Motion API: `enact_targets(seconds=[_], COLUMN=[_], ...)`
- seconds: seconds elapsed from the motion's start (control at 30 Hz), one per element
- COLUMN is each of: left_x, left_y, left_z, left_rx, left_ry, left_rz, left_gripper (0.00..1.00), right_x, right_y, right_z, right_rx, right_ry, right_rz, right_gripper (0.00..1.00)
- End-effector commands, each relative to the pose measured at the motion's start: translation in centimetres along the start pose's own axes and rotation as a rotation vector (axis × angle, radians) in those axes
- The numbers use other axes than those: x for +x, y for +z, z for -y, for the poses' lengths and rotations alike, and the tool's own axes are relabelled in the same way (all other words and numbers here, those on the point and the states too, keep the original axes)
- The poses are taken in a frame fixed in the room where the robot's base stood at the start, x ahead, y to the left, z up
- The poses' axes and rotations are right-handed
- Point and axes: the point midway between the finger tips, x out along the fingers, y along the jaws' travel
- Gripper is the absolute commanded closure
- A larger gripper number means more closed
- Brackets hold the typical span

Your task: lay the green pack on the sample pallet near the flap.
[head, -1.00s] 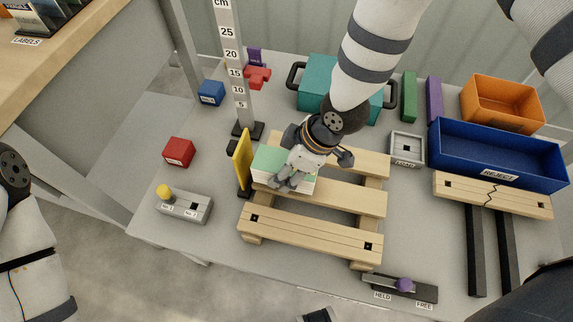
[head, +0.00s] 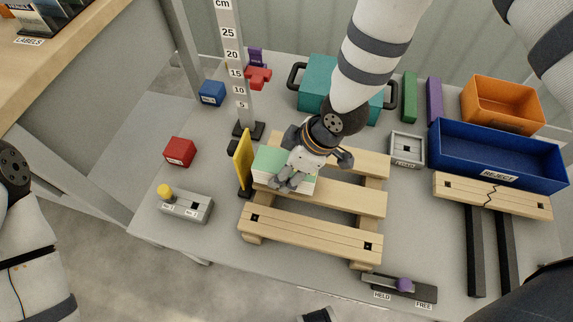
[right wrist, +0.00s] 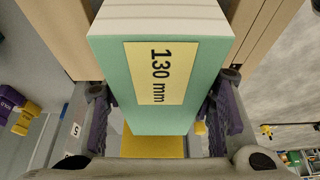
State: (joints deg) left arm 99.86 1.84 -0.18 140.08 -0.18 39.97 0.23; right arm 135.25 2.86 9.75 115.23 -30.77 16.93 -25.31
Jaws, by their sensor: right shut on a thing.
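The green pack (head: 267,163), with a pale top and a 130 mm label, is at the back left of the wooden sample pallet (head: 318,231), just right of the yellow flap (head: 242,158). My right gripper (head: 288,181) is shut on the pack, its fingers partly hiding it. In the right wrist view the pack (right wrist: 160,75) sits between the purple finger pads, with a yellow surface (right wrist: 153,147) beyond it. I cannot tell whether the pack touches the slats. My left arm shows at the left edge, but its gripper does not show.
A cm scale post (head: 233,80) stands behind the flap. A grey block with a yellow knob (head: 186,206) is left of the pallet. A teal case (head: 315,82) is behind it; a grey tray (head: 407,150) and blue REJECT bin (head: 500,160) are to the right. A held/free slider (head: 400,286) is in front.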

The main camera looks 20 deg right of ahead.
Motion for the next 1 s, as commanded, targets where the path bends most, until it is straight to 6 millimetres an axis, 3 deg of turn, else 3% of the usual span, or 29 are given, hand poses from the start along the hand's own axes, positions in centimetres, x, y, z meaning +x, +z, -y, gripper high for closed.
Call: enact_targets(seconds=[0.73, 0.77, 0.8, 0.87, 1.0], left_x=[0.9, 0.9, 0.9, 0.9, 0.9], left_y=[0.3, 0.3, 0.3, 0.3, 0.3], left_z=[0.0, 0.0, 0.0, 0.0, 0.0], left_rx=[0.000, 0.000, 0.000, 0.000, 0.000], left_ry=[-0.001, -0.001, -0.001, -0.001, -0.001], left_rz=[0.020, 0.020, 0.019, 0.019, 0.019], left_gripper=[0.60, 0.60, 0.60, 0.60, 0.60], right_x=[1.8, 1.8, 1.8, 1.7, 1.7], right_y=[0.8, 0.7, 0.7, 0.7, 0.7], right_z=[0.0, 0.0, 0.0, 0.0, 0.0], right_rx=[0.000, 0.000, 0.000, 0.000, 0.000], right_ry=[0.000, 0.000, 0.000, 0.000, 0.000], right_rz=[0.000, -0.001, -0.001, -0.001, 0.000], right_gripper=[0.90, 0.46, 0.37, 0.27, 0.27])
